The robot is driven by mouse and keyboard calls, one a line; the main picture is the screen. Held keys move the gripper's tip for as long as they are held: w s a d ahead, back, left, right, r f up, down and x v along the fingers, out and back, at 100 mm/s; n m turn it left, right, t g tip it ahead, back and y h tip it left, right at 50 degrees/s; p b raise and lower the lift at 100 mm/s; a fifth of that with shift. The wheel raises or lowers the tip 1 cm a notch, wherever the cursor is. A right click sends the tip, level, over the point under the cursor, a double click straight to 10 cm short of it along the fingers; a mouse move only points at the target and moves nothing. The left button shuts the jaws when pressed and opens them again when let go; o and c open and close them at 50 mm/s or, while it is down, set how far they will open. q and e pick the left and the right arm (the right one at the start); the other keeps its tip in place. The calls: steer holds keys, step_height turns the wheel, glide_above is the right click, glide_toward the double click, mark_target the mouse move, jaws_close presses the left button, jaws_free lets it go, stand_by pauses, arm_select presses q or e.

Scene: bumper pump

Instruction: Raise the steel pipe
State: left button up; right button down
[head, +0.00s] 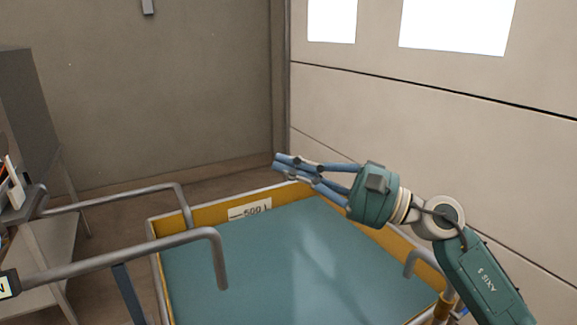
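Two bent grey steel pipes come in from the left: a nearer one (130,253), whose end turns down over the tank, and a farther one (115,198), whose end turns down at the tank's back left corner. I cannot tell which is the task's pipe. A short bent pipe (411,262) also shows at the tank's right rim. My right gripper (282,163) is above the tank's back part, its blue fingers pointing left. It is apart from both left pipes, and nothing shows in it. Its fingertips appear close together, but the opening is unclear. My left gripper is not in view.
A yellow-rimmed tank (205,220) with a teal surface and a "500 L" label fills the lower middle. A grey cabinet or stand (35,110) with small items is at the left. Walls close off the back and right. Space above the tank's left half is mostly clear.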

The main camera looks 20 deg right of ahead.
stand_by(0.4)
steer(key=v, duration=1.2)
